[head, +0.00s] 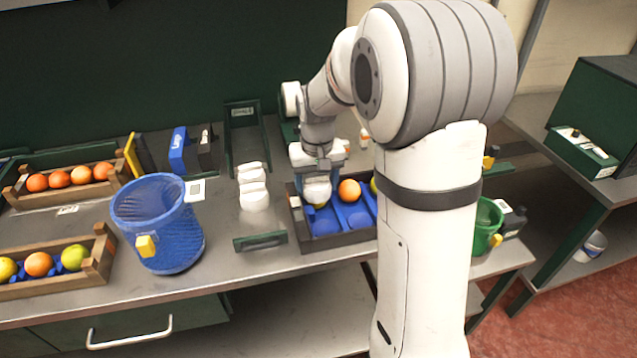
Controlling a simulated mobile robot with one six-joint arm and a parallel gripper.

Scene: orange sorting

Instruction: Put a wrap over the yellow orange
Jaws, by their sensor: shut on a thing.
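My gripper (317,180) points down over the left back part of a dark tray (288,205) with blue cups. It is shut on a white wrap (316,190). A little of a yellow orange (319,204) shows just under the wrap, in a back cup of the tray. The wrap is over it or touching its top; the exact fit is too small to tell.
An orange fruit (349,190) sits beside the gripper in the tray, and another yellowish one is partly hidden by my arm. The front cups are empty. A blue mesh basket (160,225) and wooden fruit crates (103,255) stand left. A green bin (487,225) is right.

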